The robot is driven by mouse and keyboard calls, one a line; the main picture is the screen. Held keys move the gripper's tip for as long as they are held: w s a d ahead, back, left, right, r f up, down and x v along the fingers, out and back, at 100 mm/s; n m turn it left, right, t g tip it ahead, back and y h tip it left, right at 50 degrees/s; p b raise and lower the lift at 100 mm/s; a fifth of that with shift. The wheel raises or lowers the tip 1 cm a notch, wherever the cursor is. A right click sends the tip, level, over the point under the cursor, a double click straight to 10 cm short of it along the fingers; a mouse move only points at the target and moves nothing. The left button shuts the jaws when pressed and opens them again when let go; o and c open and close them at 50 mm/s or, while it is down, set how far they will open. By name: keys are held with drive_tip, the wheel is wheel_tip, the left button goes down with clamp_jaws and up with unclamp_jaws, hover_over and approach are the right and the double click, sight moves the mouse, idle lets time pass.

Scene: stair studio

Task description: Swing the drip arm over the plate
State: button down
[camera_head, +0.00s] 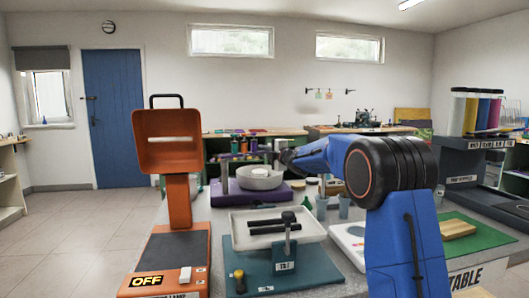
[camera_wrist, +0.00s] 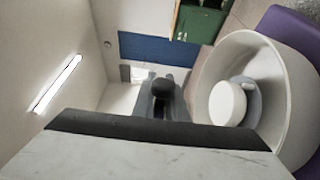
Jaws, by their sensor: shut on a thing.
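My gripper (camera_head: 282,156) is at the end of my blue arm, beside the rim of a grey round pan (camera_head: 260,181) on a purple base (camera_head: 240,194). It is shut on what looks like the end of the drip arm (camera_head: 246,156), a dark horizontal bar above the pan; the contact itself is small and partly hidden. In the wrist view, a dark knob (camera_wrist: 163,88) stands at the grip. There the pan (camera_wrist: 211,69) lies to the right, with a white round plate (camera_wrist: 228,103) inside it. The knob appears beside the pan, not over the plate.
An orange lamp (camera_head: 167,140) marked OFF stands front left. A white tray (camera_head: 310,232) on a teal tilt stand (camera_head: 310,272) is in front of the pan. Small cups (camera_head: 321,208) stand right of the pan. A green mat (camera_head: 462,243) lies further right. The floor at left is clear.

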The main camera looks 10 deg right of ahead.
drive_tip(key=shift+w+a+f+n+g+y, duration=0.2)
drive_tip(key=shift+w+a+n+g+y, duration=0.55)
drive_tip(key=shift+w+a+y, duration=0.45)
idle(2.5)
drive_tip(key=c, duration=1.6)
unclamp_jaws()
drive_tip(key=shift+s, duration=0.15)
drive_tip(key=shift+c, duration=0.2)
drive_tip(key=shift+f, duration=0.1)
drive_tip(key=shift+c, duration=0.2)
drive_tip(key=shift+o, duration=0.3)
drive_tip(key=shift+d, duration=0.3)
drive_tip(key=shift+s+d+r, duration=0.15)
drive_tip(key=shift+d, duration=0.45)
drive_tip(key=shift+s+d+r, duration=0.1)
drive_tip(key=shift+d, duration=0.45)
drive_tip(key=s+d, duration=0.2)
drive_tip(key=d, duration=0.6)
drive_tip(key=s+d, duration=0.3)
drive_tip(key=d, duration=0.6)
drive_tip(key=shift+d, duration=0.2)
